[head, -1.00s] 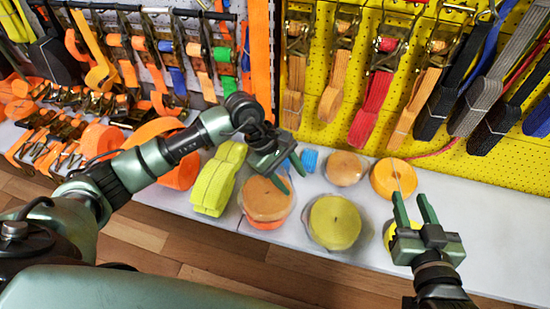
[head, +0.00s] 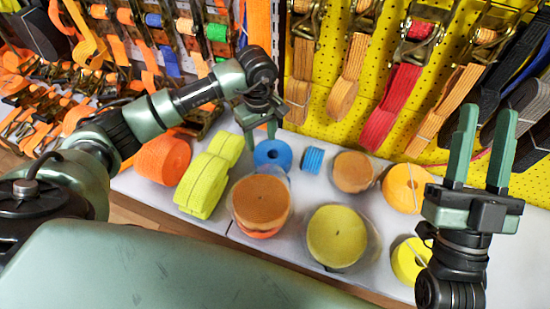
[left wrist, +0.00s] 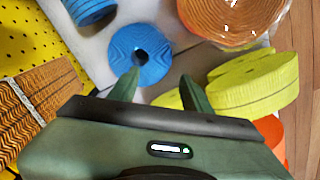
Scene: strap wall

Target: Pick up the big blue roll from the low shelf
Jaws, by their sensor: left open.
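The big blue roll (head: 273,154) lies flat on the low white shelf (head: 222,232), toward its back. In the left wrist view the blue roll (left wrist: 141,52) shows its dark centre hole, just beyond my fingertips. My left gripper (head: 261,134) is open above and behind the roll, its fingers pointing down at it; the fingers also show in the left wrist view (left wrist: 157,80). I cannot tell whether they touch the roll. My right gripper (head: 482,118) is open and empty at the right, its fingers pointing up in the picture.
A smaller blue roll (head: 312,160) stands right of the big one. Stacked orange rolls (head: 261,202), a yellow-green roll (head: 336,236) and folded lime straps (head: 207,178) are close by. Straps hang on the yellow pegboard (head: 327,70) behind.

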